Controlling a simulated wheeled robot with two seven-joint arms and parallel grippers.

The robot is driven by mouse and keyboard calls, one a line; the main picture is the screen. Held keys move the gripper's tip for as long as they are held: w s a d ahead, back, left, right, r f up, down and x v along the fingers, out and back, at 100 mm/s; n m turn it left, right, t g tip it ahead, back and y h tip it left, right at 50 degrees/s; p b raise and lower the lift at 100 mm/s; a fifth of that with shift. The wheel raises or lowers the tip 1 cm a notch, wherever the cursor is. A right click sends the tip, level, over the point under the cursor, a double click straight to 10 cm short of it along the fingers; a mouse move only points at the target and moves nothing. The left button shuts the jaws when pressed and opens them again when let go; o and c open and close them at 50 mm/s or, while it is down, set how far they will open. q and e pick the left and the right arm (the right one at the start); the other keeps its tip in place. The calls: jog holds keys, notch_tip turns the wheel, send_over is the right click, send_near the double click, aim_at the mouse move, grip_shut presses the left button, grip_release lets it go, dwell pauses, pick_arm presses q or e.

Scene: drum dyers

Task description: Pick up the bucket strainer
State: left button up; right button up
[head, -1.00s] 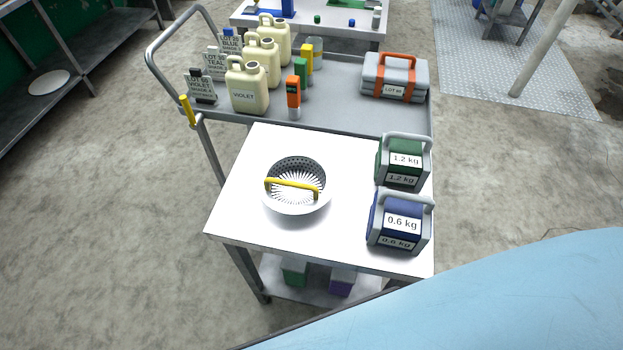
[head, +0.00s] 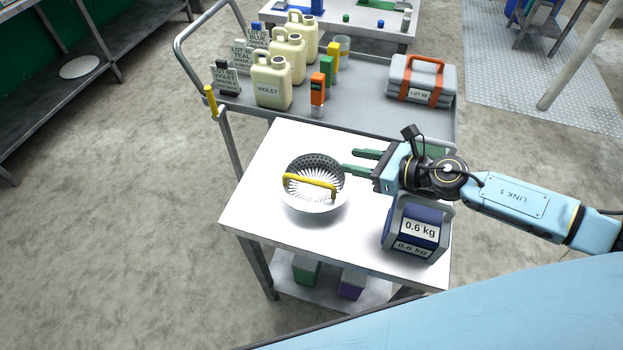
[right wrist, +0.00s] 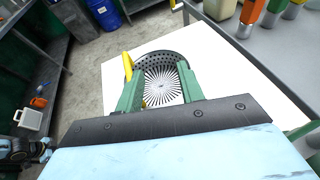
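The bucket strainer, a round perforated metal bowl (head: 313,198) with a yellow handle (head: 310,184), stands on the white table top (head: 262,215). My right gripper (head: 362,162) is open and empty, its two green fingers spread and pointing left, just right of the strainer's rim. In the right wrist view the strainer (right wrist: 160,75) shows beyond and between the open fingers (right wrist: 158,88), with the yellow handle at the left finger. I cannot tell for sure how high the fingers are above the table. My left gripper is not in the head view.
A blue 0.6 kg weight (head: 415,228) stands at the table's right; a green one behind it is mostly hidden by my right arm. A grey cart behind holds jugs (head: 272,82), bottles and a grey case (head: 420,82). The table's left side is clear.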

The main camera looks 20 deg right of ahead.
aim_at(311, 181)
jog(key=s+a+n, duration=0.1)
jog(key=s+a+f+n+g+y, duration=0.1)
jog(key=a+n, duration=0.1)
jog(key=s+a+n+g, duration=0.1)
jog(key=a, duration=0.1)
jog(key=shift+s+f, duration=0.15)
jog(key=shift+s, duration=0.1)
jog(key=shift+n, duration=0.3)
jog(key=p+x, duration=0.1)
jog(key=x, duration=0.6)
jog(key=shift+w+d+f, duration=0.1)
jog(key=shift+w+f, duration=0.05)
jog(key=shift+f, duration=0.05)
grip_shut()
